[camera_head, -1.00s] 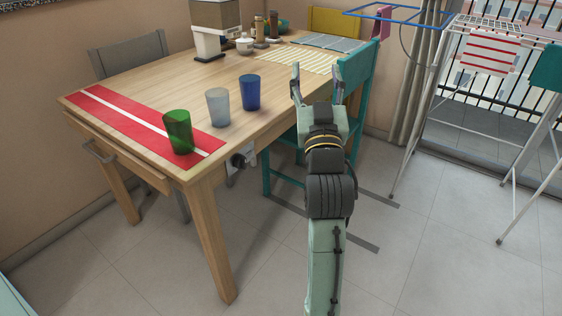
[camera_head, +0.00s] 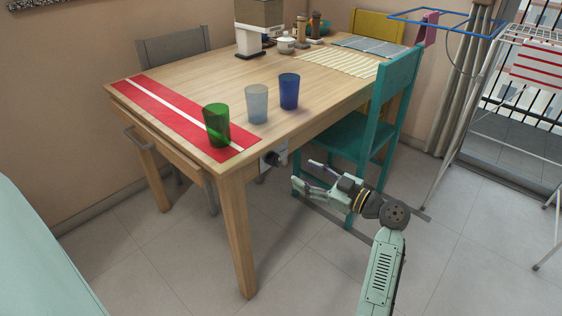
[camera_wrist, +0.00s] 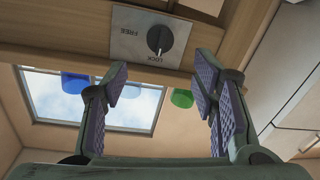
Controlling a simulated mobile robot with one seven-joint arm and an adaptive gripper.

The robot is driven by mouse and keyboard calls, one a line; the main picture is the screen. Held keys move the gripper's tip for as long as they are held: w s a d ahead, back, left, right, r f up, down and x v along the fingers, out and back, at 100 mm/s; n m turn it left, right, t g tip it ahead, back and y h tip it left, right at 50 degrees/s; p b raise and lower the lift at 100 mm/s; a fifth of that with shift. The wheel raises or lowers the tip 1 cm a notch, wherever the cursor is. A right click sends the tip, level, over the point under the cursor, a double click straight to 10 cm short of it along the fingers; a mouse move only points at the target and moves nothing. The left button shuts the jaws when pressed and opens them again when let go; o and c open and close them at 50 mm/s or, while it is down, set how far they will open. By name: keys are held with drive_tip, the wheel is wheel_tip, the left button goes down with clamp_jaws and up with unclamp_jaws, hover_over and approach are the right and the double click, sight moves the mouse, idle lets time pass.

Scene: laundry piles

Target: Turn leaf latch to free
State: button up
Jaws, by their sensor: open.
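In the wrist view the knob (camera_wrist: 160,39) shows above the fingers, on a plate lettered LOCK and FREE upside down. Its pale mark points down towards LOCK. My gripper (camera_head: 304,174) is open and empty, a short way right of and below the latch, fingers pointing towards it. In the wrist view the gripper's fingertips (camera_wrist: 161,82) are wide apart, with the knob roughly centred between them and not touched.
The wooden table (camera_head: 215,82) bears a green cup (camera_head: 217,125), a clear cup (camera_head: 257,104) and a blue cup (camera_head: 289,91) near this end. A teal chair (camera_head: 385,110) stands close behind my gripper. Floor in front is open.

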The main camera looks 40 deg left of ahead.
sight(279, 161)
drive_tip(key=a+p, duration=0.2)
drive_tip(key=a, duration=0.7)
drive_tip(key=shift+a, duration=0.2)
drive_tip(key=shift+c, duration=0.2)
drive_tip(key=c, duration=1.1)
